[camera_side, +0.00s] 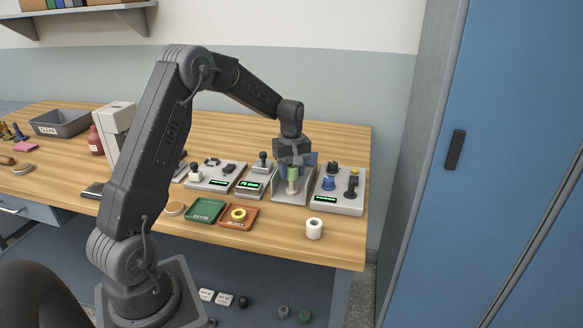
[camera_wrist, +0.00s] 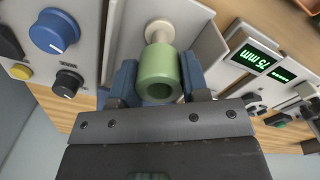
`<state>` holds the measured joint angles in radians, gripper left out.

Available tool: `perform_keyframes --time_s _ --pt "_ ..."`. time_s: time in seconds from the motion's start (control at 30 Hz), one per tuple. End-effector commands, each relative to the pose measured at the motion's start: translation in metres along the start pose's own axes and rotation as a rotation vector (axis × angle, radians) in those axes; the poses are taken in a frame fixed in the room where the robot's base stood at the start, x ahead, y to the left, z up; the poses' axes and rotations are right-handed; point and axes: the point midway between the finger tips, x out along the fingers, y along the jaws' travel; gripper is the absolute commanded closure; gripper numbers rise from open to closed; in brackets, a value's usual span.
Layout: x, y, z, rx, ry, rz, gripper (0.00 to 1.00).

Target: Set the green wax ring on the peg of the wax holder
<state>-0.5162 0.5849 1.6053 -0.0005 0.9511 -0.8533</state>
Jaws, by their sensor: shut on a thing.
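The green wax ring (camera_wrist: 158,68) is a short hollow cylinder between the two blue fingers of my gripper (camera_wrist: 158,82), which is shut on it. In the side view, my gripper (camera_side: 294,163) points down and holds the green ring (camera_side: 293,173) over the wax holder. The wax holder (camera_wrist: 204,42) is a grey angled bracket with a cream peg (camera_wrist: 159,32); the peg also shows below the ring in the side view (camera_side: 291,188). Ring and peg look roughly in line. The peg's top is hidden, so I cannot tell whether it is inside the ring.
A knobbed control box (camera_side: 337,204) stands close on the right. Boxes with green displays (camera_side: 251,188) stand on the left. A white roll (camera_side: 314,229), a green tray (camera_side: 205,211) and an orange tray (camera_side: 238,224) with a yellow ring lie nearer the front edge.

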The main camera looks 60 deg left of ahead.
Motion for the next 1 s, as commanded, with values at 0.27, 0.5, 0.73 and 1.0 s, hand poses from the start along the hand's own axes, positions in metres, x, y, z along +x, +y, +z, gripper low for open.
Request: perform_keyframes --time_s 0.27,0.5,0.73,1.0 --pt "0.009 0.0 0.0 0.0 -0.001 -0.001 0.81" --pt "0.015 0.0 0.0 0.0 -0.001 -0.001 0.81" --pt "0.022 0.0 0.0 0.0 -0.001 -0.001 0.81" --pt "0.03 0.0 0.0 0.0 -0.001 -0.001 0.81"
